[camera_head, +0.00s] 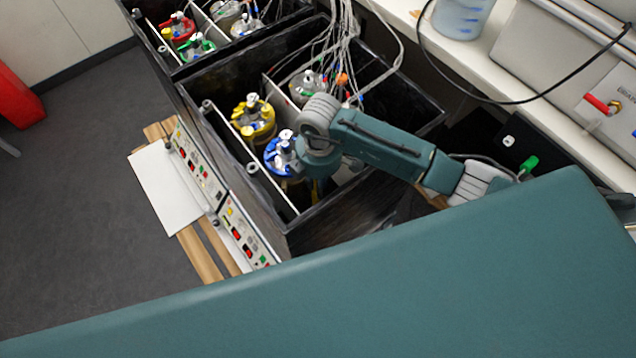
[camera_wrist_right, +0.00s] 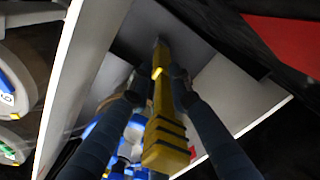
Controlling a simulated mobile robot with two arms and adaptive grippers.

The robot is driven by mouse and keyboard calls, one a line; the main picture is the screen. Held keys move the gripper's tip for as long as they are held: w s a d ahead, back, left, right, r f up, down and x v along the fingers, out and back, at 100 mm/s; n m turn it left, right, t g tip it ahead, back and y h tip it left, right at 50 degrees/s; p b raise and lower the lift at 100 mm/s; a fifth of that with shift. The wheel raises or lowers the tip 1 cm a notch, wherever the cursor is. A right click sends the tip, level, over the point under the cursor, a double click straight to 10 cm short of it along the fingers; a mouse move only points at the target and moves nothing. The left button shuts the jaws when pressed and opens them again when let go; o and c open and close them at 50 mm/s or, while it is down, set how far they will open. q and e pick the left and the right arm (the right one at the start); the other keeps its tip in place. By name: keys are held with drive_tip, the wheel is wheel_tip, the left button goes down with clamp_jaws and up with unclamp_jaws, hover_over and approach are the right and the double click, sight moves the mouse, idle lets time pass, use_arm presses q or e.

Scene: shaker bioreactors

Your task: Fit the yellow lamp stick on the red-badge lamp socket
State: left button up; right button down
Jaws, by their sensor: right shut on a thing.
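The yellow lamp stick (camera_wrist_right: 165,120) shows in the right wrist view, lengthwise between the two dark fingers of my right gripper (camera_wrist_right: 158,85). The gripper is shut on it. The stick has a thick ridged near end and a thin far end. I cannot make out the red-badge lamp socket in either view. My left gripper is not in view.
A yellow-topped bioreactor (camera_head: 254,117) stands beside the blue-topped one (camera_head: 283,152) in the black shaker box (camera_head: 355,207). Cables (camera_head: 345,40) hang over its back. Control panels (camera_head: 200,165) line its front. A bench (camera_head: 480,70) runs along the right.

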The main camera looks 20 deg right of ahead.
drive_tip(key=shift+s+d+f, duration=0.1)
drive_tip(key=shift+f, duration=0.5)
idle(0.4)
drive_tip(key=c, duration=1.5)
unclamp_jaws()
wheel_tip(320, 180, up, 12)
drive_tip(key=shift+r, duration=0.1)
